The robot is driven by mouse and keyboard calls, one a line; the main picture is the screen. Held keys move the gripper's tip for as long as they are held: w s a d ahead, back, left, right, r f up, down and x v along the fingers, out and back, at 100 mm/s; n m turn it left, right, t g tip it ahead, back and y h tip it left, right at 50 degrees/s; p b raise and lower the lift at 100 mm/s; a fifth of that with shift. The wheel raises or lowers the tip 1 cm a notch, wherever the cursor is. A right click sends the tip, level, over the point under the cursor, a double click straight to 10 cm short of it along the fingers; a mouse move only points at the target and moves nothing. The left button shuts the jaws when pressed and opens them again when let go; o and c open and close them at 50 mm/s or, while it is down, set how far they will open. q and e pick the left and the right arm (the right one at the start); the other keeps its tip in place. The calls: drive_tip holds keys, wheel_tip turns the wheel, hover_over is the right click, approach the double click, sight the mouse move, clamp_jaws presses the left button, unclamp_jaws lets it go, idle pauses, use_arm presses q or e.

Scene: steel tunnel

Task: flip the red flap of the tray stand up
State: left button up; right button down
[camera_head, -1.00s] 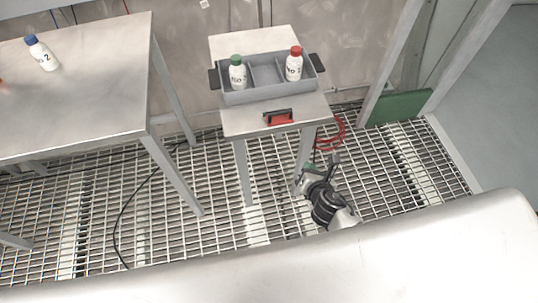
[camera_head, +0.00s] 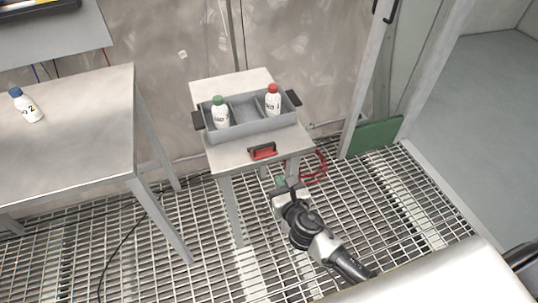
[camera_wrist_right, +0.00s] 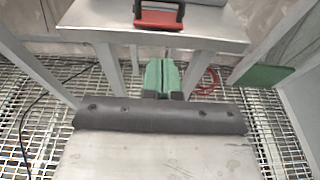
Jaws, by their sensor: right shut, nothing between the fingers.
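The tray stand (camera_head: 232,158) is a small steel table with a grey tray (camera_head: 250,130) on top. My left gripper is not in view.
A green-capped bottle (camera_head: 220,113) and a red-capped bottle (camera_head: 272,101) stand in the tray. A steel table (camera_head: 80,130) with a blue-capped bottle (camera_head: 26,105) is at left. A red cable coil (camera_head: 316,168) and a green panel (camera_head: 375,137) are at right.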

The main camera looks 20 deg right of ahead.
sight(269, 155)
drive_tip(key=w, duration=0.3)
drive_tip(key=w+f, duration=0.1)
drive_tip(key=w, duration=0.2)
drive_tip(key=shift+a+f+b, duration=0.1)
drive_tip(key=shift+b, duration=0.2)
drive_tip(key=shift+w+r+p, duration=0.4)
drive_tip(key=shift+w+r, duration=0.15)
drive_tip(key=shift+w, duration=0.4)
drive_tip(key=shift+w+r+p, duration=0.35)
drive_tip(key=shift+w+r, duration=0.2)
drive_tip(key=shift+w, duration=0.35)
